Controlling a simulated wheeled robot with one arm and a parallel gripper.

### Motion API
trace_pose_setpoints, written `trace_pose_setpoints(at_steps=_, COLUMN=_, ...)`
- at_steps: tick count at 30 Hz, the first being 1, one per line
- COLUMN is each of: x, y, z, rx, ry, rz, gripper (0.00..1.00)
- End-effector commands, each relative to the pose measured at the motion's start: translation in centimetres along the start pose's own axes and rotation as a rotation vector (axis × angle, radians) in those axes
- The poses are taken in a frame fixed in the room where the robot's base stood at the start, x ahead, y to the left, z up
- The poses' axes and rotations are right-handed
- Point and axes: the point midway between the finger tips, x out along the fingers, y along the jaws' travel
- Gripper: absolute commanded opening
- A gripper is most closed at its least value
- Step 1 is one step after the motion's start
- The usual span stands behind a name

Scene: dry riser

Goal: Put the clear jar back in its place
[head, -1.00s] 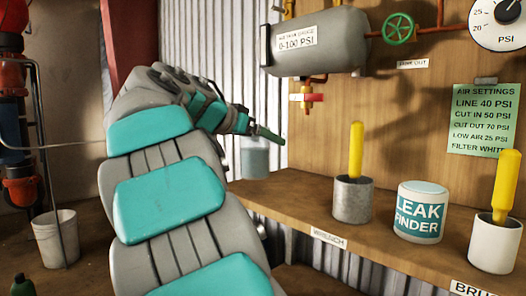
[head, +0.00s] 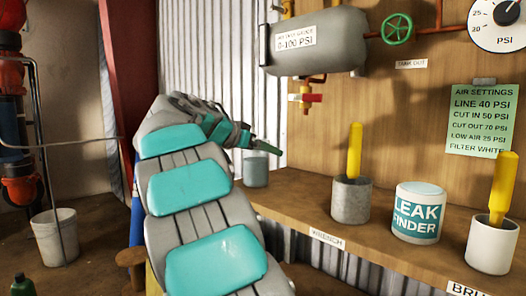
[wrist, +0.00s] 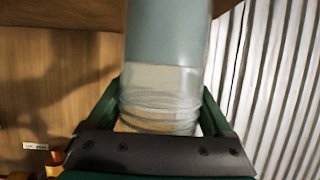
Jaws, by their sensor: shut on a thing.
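The clear jar (head: 255,170) hangs below the green fingers of my gripper (head: 266,147) at the left end of the wooden shelf, in front of the corrugated wall. In the wrist view the jar (wrist: 160,85) stands between the two green fingers of my gripper (wrist: 160,105), which is shut on it. It has clear ridged glass near the gripper and a grey-blue part further away. In the head view its base is close to the shelf top; I cannot tell whether it touches.
The shelf (head: 290,205) holds a grey cup (head: 351,204) with a yellow handle, a Leak Finder tub (head: 417,212) and a white cup (head: 492,246) with another yellow handle. A grey tank (head: 318,42) and red-handled valve (head: 306,98) are above. A WRENCH label (head: 327,238) marks the shelf edge.

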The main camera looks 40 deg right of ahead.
Motion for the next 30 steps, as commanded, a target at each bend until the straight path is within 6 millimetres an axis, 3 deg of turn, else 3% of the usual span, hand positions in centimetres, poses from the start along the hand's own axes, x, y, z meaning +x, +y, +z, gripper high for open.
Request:
trace_pose_setpoints(at_steps=13, x=0.19, y=-0.04, z=0.5, rx=0.001, ry=0.0, rz=-0.001, gripper=0.13)
trace_pose_setpoints(at_steps=14, x=0.13, y=-0.04, z=0.38, rx=0.0, ry=0.0, rz=-0.001, gripper=0.89)
trace_pose_setpoints(at_steps=17, x=0.11, y=-0.04, z=0.34, rx=0.0, ry=0.0, rz=-0.001, gripper=1.0)
trace_pose_setpoints(at_steps=30, x=-0.28, y=-0.05, z=-0.03, rx=0.0, ry=0.0, rz=-0.001, gripper=1.0)
